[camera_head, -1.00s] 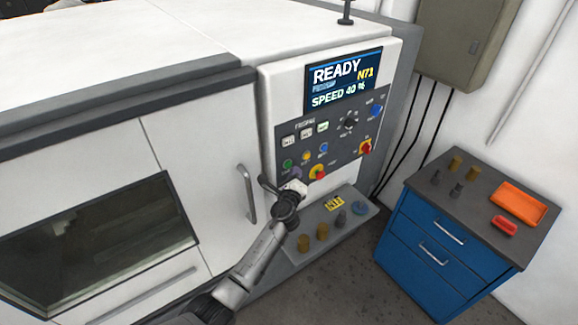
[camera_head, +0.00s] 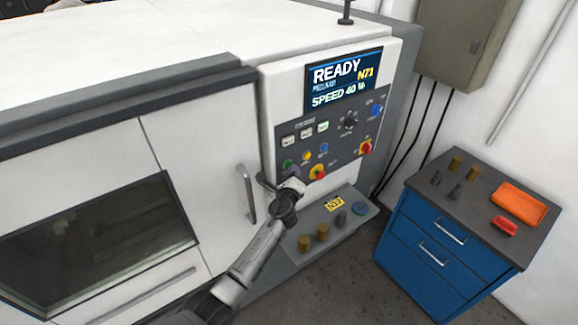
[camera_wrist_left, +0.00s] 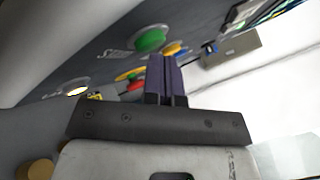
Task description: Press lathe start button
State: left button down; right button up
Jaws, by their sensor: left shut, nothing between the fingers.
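The lathe's control panel (camera_head: 340,132) carries a green button (camera_head: 288,163) at its lower left. In the left wrist view the green button (camera_wrist_left: 151,38) stands out from the dark panel, just beyond the fingertips, with blurred lettering beside it. My left gripper (camera_head: 292,171) is in front of the panel's lower left, just below the green button. Its two dark purple fingers (camera_wrist_left: 164,57) are shut together with nothing between them. I cannot tell whether the tips touch the button. My right gripper is not in view.
A red knob on yellow (camera_head: 317,173) is close right of my fingers. Yellow (camera_head: 306,156) and blue (camera_head: 323,148) buttons are nearby. The screen (camera_head: 343,82) reads READY, SPEED 40 %. A door handle (camera_head: 247,194) is at left. A blue cabinet (camera_head: 440,250) stands at right.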

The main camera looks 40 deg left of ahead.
pick_arm(q)
jog(key=shift+a, duration=0.25)
dwell(0.3)
jog(key=shift+d, duration=0.2)
jog(key=shift+s+d, duration=0.15)
jog(key=shift+d, duration=0.5)
jog(key=shift+d, duration=0.1)
jog(key=d, duration=0.2)
jog(key=s+d, duration=0.1)
jog(key=d, duration=0.1)
jog(key=shift+s+d+p, duration=0.1)
jog(key=shift+d+p, duration=0.2)
jog(key=shift+d, duration=0.05)
dwell(0.7)
dwell(0.7)
